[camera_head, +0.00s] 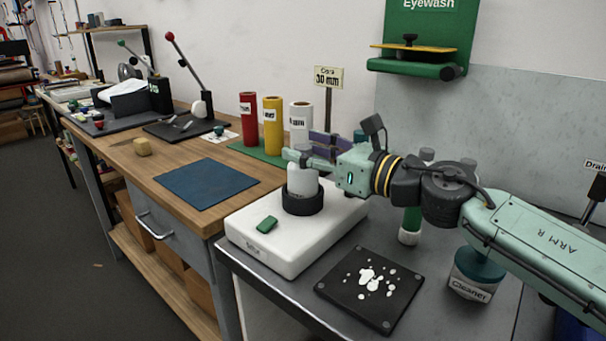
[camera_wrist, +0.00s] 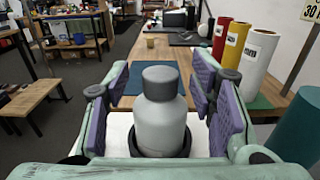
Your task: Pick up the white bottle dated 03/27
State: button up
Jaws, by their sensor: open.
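A white bottle (camera_head: 302,181) stands upright in a black ring holder (camera_head: 303,202) on a white box-shaped base (camera_head: 282,246). In the wrist view the bottle (camera_wrist: 159,127) looks pale grey with a dark grey cap (camera_wrist: 160,82). No date on it can be read in either view. My gripper (camera_head: 312,155) is open at the bottle's upper part. In the wrist view the purple finger pads stand on either side of the bottle, with visible gaps. The fingers cover the bottle's top in the head view.
A black spattered plate (camera_head: 369,288), a Cleaner jar (camera_head: 472,279) and a green-and-white bottle (camera_head: 410,228) are nearby. Red (camera_head: 249,118), yellow (camera_head: 273,124) and white rolls (camera_head: 300,125) stand behind. A blue mat (camera_head: 205,184) lies left.

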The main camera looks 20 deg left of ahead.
jog(key=shift+w+a, duration=0.25)
jog(key=shift+a, duration=0.4)
jog(key=shift+c, duration=0.2)
grip_shut()
dwell(0.3)
